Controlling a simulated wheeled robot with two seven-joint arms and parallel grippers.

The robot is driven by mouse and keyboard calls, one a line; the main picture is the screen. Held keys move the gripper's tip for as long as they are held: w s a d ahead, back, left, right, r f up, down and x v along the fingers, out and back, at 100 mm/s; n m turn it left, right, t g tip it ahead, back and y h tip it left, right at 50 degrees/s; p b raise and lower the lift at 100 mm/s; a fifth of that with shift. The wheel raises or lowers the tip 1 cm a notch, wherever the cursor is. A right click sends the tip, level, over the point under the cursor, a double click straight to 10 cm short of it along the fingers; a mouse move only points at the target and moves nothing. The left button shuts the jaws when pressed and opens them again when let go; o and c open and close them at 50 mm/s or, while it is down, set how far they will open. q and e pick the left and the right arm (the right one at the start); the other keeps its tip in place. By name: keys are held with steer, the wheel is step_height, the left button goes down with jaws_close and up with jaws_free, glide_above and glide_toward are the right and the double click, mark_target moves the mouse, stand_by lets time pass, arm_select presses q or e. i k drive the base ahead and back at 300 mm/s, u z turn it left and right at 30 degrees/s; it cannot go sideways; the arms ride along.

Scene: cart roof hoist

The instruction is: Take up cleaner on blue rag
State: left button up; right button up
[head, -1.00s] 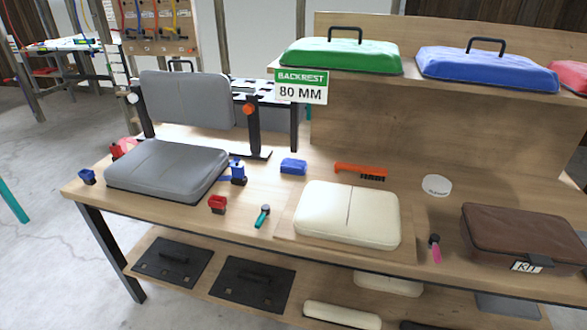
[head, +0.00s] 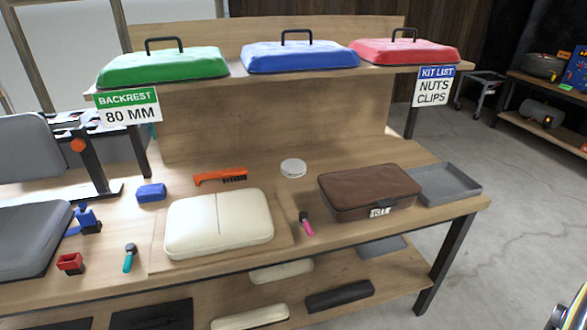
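A small folded blue block, which looks like the blue rag (head: 151,193), lies on the bench top left of the orange brush. A round white tin with a pale lid (head: 293,168) lies farther right on the bench, behind the cream cushion; it may be the cleaner, but its label is too small to read. The tin and the rag are apart, with the brush between them.
An orange brush (head: 220,176), cream cushion (head: 219,223), brown kit case (head: 369,191), grey tray (head: 445,185) and pink-handled tool (head: 306,224) occupy the bench. Green, blue and red lidded covers sit on the shelf above. The bench is clear around the tin.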

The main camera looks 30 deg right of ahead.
mark_target(144, 193)
steer(key=k, duration=0.3)
steer(key=u, duration=1.05)
steer(key=i, duration=1.45)
steer(key=z, duration=0.2)
